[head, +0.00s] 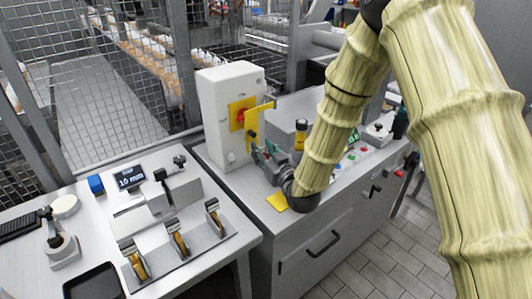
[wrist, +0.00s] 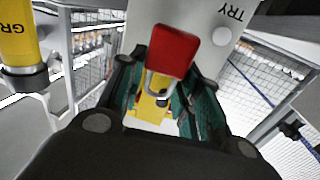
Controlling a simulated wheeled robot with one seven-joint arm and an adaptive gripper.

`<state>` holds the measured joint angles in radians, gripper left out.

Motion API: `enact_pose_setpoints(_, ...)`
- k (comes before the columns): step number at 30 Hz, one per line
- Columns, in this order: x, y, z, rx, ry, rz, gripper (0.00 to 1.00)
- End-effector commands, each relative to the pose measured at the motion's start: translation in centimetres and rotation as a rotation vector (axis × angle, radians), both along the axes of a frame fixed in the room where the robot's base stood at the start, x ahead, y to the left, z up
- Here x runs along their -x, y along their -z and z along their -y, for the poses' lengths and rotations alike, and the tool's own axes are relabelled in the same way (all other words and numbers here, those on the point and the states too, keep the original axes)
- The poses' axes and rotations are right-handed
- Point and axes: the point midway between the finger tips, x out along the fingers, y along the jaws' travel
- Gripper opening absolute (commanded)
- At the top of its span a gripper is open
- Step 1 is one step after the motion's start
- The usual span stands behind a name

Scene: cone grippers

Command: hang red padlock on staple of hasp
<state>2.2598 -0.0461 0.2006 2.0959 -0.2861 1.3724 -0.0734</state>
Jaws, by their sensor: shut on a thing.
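The red padlock (wrist: 173,50) shows large in the wrist view, with its grey shackle (wrist: 152,86) towards the jaws. My gripper (wrist: 153,98) is shut on the padlock, its teal-lined fingers on either side. In the head view my gripper (head: 264,160) is just in front of the white box (head: 222,110). The padlock cannot be made out there. A yellow hinged plate (head: 258,117), seemingly the hasp, stands out from the box beside a yellow panel with a red part (head: 240,117). Yellow also shows behind the shackle in the wrist view. I cannot make out the staple or any contact with it.
A yellow square (head: 277,201) lies at the bench's front edge. A separate table (head: 222,257) at left holds a fixture with several brass-coloured pieces. Wire mesh fencing (head: 90,90) stands behind.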

Motion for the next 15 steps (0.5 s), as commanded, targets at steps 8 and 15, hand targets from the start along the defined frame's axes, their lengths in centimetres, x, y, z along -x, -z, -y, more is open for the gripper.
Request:
enact_pose_setpoints(8,-1.0,0.1,-0.8,0.000,0.000,0.001,0.08)
enact_pose_setpoints(15,-1.9,0.2,-1.4,-0.001,0.001,0.000,0.08)
